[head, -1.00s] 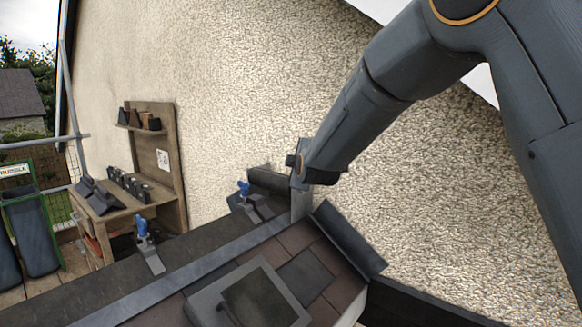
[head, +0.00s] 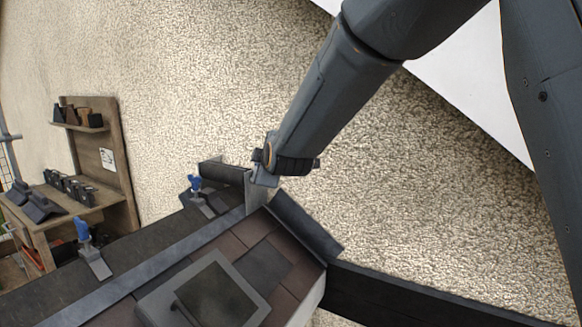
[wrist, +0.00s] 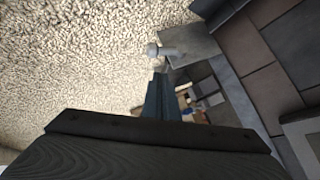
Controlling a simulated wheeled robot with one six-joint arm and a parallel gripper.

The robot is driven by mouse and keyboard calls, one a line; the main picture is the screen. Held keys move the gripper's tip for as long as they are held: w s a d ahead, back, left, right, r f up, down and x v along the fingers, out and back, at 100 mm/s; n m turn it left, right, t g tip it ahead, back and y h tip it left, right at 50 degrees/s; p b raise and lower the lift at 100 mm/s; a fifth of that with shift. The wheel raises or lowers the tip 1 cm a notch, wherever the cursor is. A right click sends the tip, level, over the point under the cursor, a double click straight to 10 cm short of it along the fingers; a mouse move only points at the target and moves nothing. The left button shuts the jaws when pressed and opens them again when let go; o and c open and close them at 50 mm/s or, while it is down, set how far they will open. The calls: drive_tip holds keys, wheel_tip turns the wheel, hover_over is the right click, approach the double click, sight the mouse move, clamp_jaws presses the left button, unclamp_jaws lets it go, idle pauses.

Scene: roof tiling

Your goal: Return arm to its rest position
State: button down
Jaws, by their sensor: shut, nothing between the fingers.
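My arm comes down from the upper right in the head view, its wrist end (head: 275,160) just above the roof's upper edge, close to the textured wall. The fingers are not clear in that view. In the wrist view my gripper (wrist: 159,82) shows as narrow blue-grey fingers together with nothing held, past a broad dark body at the bottom. The tiled roof (head: 232,245) lies below, with brown and grey tiles and a square grey-framed window (head: 215,293). In the wrist view the roof (wrist: 262,75) is at the right.
Two blue-handled tools (head: 84,232) (head: 196,186) rest on the dark strip along the roof. A wooden workbench (head: 112,160) with dark pieces stands at the left. The wall (head: 200,80) is close behind; a dark beam (head: 420,300) runs lower right.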

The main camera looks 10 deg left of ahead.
drive_tip(key=s+d+f+m+g+h, duration=0.2)
drive_tip(key=d+f+m, duration=0.1)
drive_tip(key=d+f, duration=0.3)
drive_tip(key=s+d+f+m+g+h, duration=0.1)
drive_tip(key=s+d+f+m, duration=0.2)
drive_tip(key=d, duration=0.6)
drive_tip(key=s+d+f+m+g+h, duration=0.1)
drive_tip(key=s+d+f+m+g, duration=0.3)
drive_tip(key=s+d, duration=0.7)
drive_tip(key=s+d+f+m+g+h, duration=0.2)
drive_tip(key=s+d+f+m+g, duration=0.2)
drive_tip(key=s+d+f+m, duration=0.5)
drive_tip(key=s+d+f, duration=0.1)
drive_tip(key=s+d, duration=0.2)
drive_tip(key=s, duration=0.4)
drive_tip(key=shift+s, duration=0.3)
drive_tip(key=shift+a, duration=0.15)
